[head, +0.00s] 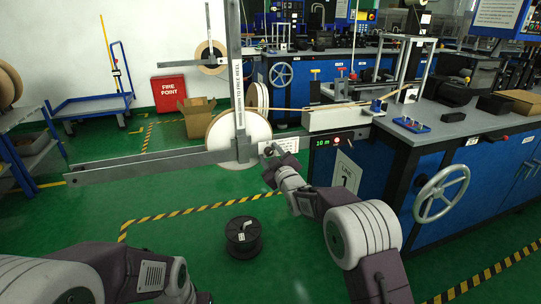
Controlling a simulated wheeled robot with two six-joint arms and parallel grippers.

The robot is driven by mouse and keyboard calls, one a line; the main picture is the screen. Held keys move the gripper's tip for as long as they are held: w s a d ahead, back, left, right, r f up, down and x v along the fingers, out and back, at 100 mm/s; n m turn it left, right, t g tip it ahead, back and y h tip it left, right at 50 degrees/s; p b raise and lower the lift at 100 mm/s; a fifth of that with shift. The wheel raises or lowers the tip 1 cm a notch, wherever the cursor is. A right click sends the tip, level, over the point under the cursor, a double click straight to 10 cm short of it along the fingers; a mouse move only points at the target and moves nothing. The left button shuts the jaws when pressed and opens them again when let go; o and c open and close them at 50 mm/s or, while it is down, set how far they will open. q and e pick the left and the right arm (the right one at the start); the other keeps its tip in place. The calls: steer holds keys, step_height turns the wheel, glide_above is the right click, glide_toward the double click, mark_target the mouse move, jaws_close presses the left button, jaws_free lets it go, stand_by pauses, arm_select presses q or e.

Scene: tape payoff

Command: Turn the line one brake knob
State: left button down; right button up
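The payoff reel (222,128) of line one hangs on a grey upright stand (236,70) with a long horizontal arm, left of the blue machine. A sign (347,172) on the machine marks the line as 1. My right gripper (268,150) is at the right end of the stand's horizontal arm, close beside the reel's hub. The brake knob cannot be made out; the gripper may be hiding it. The fingers are too small to tell open from shut. My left arm shows at the bottom left, but its gripper is out of view.
The machine's handwheel (441,195) sticks out at the right. A tape runs from the reel to the machine top. A cardboard box (198,118) and blue cart (92,106) stand behind.

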steer(key=p+v, duration=0.2)
steer(key=v, duration=0.7)
